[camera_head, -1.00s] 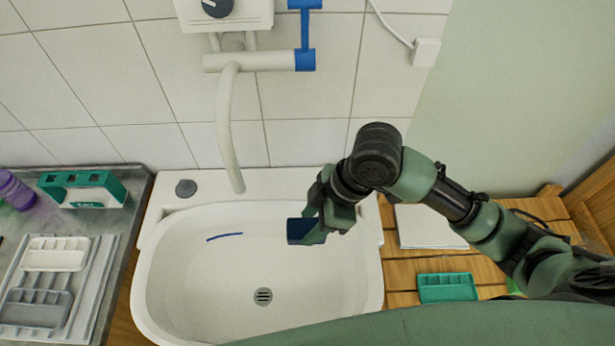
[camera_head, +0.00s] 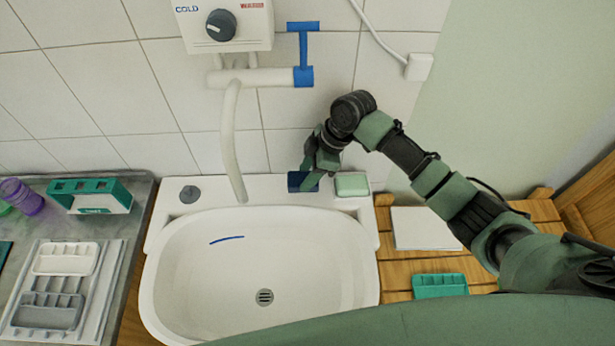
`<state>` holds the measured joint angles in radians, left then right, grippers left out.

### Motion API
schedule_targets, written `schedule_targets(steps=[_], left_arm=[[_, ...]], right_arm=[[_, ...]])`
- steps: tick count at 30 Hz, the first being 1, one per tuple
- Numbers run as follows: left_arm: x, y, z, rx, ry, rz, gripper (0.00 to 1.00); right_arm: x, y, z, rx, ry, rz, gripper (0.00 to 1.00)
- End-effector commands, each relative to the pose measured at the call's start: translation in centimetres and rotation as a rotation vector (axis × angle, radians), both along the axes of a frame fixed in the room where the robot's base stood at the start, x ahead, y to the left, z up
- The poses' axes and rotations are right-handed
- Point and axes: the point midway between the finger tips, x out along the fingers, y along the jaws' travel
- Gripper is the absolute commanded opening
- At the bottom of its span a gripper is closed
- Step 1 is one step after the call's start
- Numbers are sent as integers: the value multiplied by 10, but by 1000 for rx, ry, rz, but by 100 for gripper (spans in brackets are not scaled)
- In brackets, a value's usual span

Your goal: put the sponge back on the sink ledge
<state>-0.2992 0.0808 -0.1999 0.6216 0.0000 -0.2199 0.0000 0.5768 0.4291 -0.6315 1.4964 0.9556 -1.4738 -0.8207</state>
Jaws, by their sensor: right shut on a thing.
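The sponge (camera_head: 297,182), a small dark blue block, is in my right gripper (camera_head: 311,180). The gripper is shut on it over the back ledge (camera_head: 258,188) of the white sink, right of the tap spout. The fingers hide part of the sponge. I cannot tell whether its underside touches the ledge. My left gripper is not in view.
A pale green block (camera_head: 352,184) sits on the ledge just right of the sponge. The spout (camera_head: 230,140) hangs over the ledge on the left. A grey round knob (camera_head: 190,194) is at the ledge's left end.

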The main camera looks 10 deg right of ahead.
Motion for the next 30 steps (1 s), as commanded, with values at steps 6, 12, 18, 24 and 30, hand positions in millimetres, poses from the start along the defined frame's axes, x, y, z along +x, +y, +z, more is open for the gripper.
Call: schedule_targets(steps=[6, 12, 18, 24, 30], left_arm=[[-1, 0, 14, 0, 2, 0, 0], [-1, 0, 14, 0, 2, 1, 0], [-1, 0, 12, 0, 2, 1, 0], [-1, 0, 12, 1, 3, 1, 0], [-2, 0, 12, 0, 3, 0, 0]], right_arm=[[2, 0, -26, 0, 3, -1, 6], [3, -1, -33, -1, 0, 0, 6], [3, -1, -35, -1, 0, 0, 6], [3, -1, -35, -1, 0, 0, 66], [3, -1, -35, -1, 0, 0, 66]])
